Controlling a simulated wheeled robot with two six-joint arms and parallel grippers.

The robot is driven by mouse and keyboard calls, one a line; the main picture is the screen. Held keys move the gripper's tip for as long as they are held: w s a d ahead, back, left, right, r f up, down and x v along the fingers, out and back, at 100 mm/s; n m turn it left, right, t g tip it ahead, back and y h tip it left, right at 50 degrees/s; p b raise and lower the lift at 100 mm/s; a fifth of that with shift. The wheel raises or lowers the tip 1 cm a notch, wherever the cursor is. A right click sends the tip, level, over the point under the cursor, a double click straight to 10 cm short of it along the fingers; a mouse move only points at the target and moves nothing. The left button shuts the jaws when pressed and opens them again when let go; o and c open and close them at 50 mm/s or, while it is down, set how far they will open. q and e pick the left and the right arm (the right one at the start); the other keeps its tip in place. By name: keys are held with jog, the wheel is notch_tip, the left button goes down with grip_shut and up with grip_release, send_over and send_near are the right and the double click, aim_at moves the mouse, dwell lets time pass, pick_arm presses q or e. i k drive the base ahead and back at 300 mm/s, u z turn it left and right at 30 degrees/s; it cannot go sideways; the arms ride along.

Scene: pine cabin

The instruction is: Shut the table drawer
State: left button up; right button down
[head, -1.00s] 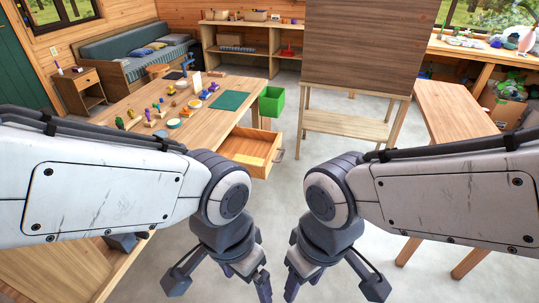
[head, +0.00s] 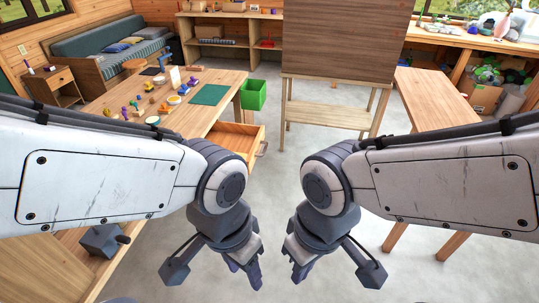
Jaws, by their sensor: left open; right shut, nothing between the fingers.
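The table drawer (head: 241,139) sticks out of the right end of the wooden table (head: 222,82). It is open, and its inside looks empty where I can see it. Its handle (head: 262,149) is on the right-hand front. My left arm hides its near part. My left gripper (head: 248,274) is open and empty, pointing down over the floor, nearer to me than the drawer and apart from it. My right gripper (head: 297,267) is shut with nothing in it, also over the floor, to the right and apart from the drawer.
A green bin (head: 253,95) hangs at the table's end beyond the drawer. A tall wooden board on a stand (head: 331,117) is behind, and a bench (head: 438,100) stands at right. Toys and a green mat (head: 209,95) lie on the table. Floor between is clear.

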aim_at(246, 140)
jog(key=z, duration=0.35)
jog(key=i, duration=1.1)
jog(key=u, duration=0.55)
